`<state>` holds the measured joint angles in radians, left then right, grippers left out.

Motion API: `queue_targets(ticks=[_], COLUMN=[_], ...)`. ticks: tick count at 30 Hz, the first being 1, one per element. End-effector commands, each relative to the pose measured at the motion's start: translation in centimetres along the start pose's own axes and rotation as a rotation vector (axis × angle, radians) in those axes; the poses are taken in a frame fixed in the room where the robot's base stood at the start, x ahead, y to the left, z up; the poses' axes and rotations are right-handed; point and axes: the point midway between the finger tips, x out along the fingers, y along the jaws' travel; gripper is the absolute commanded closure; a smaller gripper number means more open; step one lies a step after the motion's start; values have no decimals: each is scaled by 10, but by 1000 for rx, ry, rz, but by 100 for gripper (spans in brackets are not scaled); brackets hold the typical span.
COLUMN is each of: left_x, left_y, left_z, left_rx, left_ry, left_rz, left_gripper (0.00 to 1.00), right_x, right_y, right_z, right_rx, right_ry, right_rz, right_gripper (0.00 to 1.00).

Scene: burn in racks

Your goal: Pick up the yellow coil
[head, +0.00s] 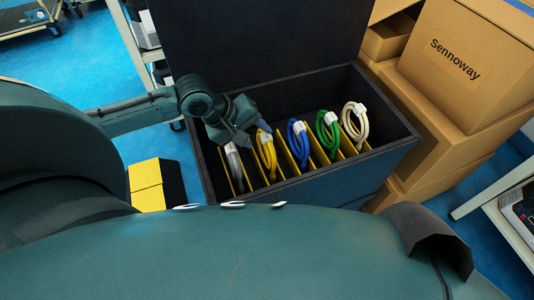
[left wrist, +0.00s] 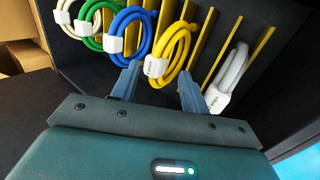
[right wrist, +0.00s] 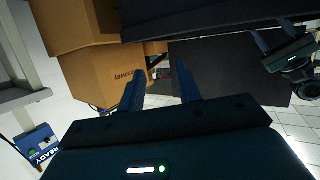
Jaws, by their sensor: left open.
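The yellow coil (head: 267,153) stands in a slot of the dark bin, second from the left, with a white tag on it. In the left wrist view the yellow coil (left wrist: 174,50) and its white tag lie just beyond and between my left fingertips. My left gripper (head: 250,132) is open above the left end of the bin; its fingers also show in the left wrist view (left wrist: 158,82). I cannot tell whether they touch the coil. My right gripper (right wrist: 161,82) is open and empty, away from the coil.
Yellow dividers separate a grey-white coil (head: 234,165), a blue coil (head: 298,145), a green coil (head: 328,135) and a cream coil (head: 354,123). The bin's dark walls (head: 392,119) surround them. Cardboard boxes (head: 440,120) stand close on the right.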

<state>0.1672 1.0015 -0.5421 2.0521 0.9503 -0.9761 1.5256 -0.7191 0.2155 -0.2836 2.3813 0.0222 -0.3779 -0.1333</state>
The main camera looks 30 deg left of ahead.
Motion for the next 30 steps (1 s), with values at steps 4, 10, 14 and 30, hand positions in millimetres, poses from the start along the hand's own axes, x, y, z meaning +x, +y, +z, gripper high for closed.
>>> queue_targets(ticks=[4, 10, 14, 30], left_x=[19, 36, 58, 73], left_y=[0, 0, 2, 3], left_z=[-1, 1, 4, 4], left_rx=[-1, 2, 3, 3], left_ry=[1, 1, 1, 2], left_rz=[2, 3, 4, 1], left_gripper=[55, 55, 55, 64], right_x=[3, 7, 10, 10], right_y=[0, 0, -2, -4], right_z=[0, 1, 1, -6], right_rx=[-15, -33, -59, -82], right_ry=[48, 100, 177, 246], right_rz=[8, 13, 17, 17], right_gripper=[66, 66, 66, 66])
